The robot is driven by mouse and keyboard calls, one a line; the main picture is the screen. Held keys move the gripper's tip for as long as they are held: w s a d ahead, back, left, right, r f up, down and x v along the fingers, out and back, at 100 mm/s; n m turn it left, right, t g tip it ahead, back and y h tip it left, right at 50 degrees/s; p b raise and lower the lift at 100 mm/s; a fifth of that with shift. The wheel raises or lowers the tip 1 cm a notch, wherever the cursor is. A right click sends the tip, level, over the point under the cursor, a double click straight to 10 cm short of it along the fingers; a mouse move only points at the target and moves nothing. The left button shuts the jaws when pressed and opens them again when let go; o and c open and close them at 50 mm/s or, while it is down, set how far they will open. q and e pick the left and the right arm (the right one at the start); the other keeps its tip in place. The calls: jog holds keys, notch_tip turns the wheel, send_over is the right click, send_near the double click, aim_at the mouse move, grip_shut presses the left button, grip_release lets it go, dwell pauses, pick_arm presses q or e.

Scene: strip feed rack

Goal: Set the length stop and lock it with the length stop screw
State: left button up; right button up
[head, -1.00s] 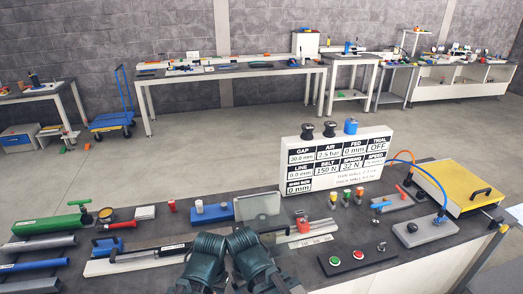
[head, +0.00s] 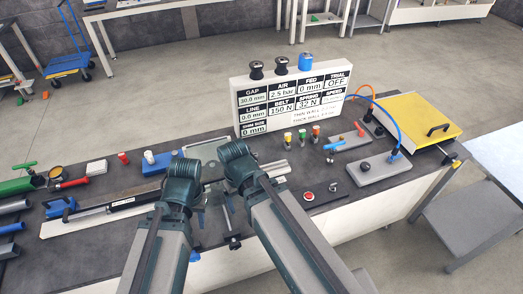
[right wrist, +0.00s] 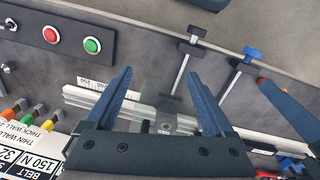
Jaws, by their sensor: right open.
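In the right wrist view a black T-handled screw (right wrist: 190,45) and a blue T-handled screw (right wrist: 249,56) lie along the bench front, each with a thin rod running inward. I cannot tell which is the length stop screw. In the head view the black handle (head: 235,243) and the blue handle (head: 193,255) show at the front edge. A white scale rail (right wrist: 120,103) lies beyond my right gripper (right wrist: 160,88), which is open with nothing between its fingers. My left gripper (head: 200,208) hangs over the bench beside the right one; its jaw gap is unclear. The arms hide much of the rack.
The display board (head: 290,102) reads GAP 30.0 mm, FED 0 mm and TRIAL OFF. A button panel (head: 310,194) and grey valve block (head: 380,167) stand to the right, with a yellow-topped box (head: 410,115) behind.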

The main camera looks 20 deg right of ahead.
jog(key=w+d+r+p, duration=0.5)
jog(key=w+d+r, duration=0.1)
jog(key=w, duration=0.2)
jog(key=w+d+n, duration=0.3)
jog(key=w+n, duration=0.1)
jog(key=w, duration=0.9)
jog(key=shift+w+d+y, duration=0.25)
jog(key=shift+w+y, duration=0.05)
jog(key=shift+w, duration=0.05)
notch_tip(320, 180, down, 14)
jog(key=b, duration=1.3)
jog(key=shift+r+b, duration=0.15)
jog(key=shift+b, duration=0.2)
